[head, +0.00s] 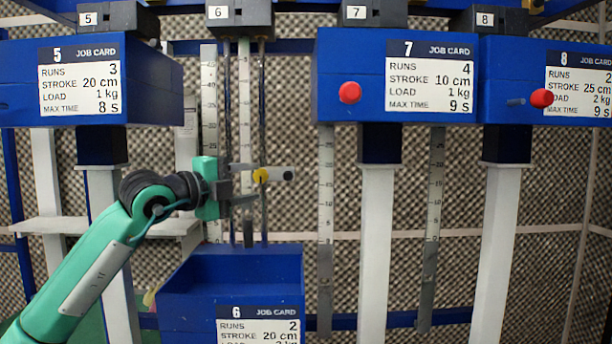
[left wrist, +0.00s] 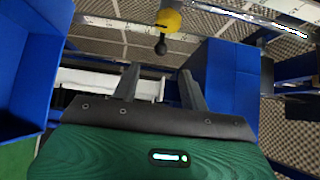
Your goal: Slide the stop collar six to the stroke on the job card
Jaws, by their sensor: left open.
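Stop collar six, a grey bar with a yellow knob (head: 261,176) and a dark end, sits across the two thin rods of station six. Job card six (head: 258,325) on the low blue box reads runs 2, stroke 20 cm; its lower lines are cut off. My left gripper (head: 250,185) is open, just left of the yellow knob, with nothing between its fingers. In the left wrist view the yellow knob (left wrist: 168,20), with a dark stem and ball, lies beyond the open fingertips (left wrist: 160,72). The scale number at the collar is too small to read. My right gripper is not in view.
Blue box six (head: 230,262) stands below the collar with its front wall close under my gripper. Blue boxes five (head: 150,80), seven (head: 345,65) and eight (head: 505,75) hang higher on both sides. Red knobs (head: 350,92) stick out at seven and eight.

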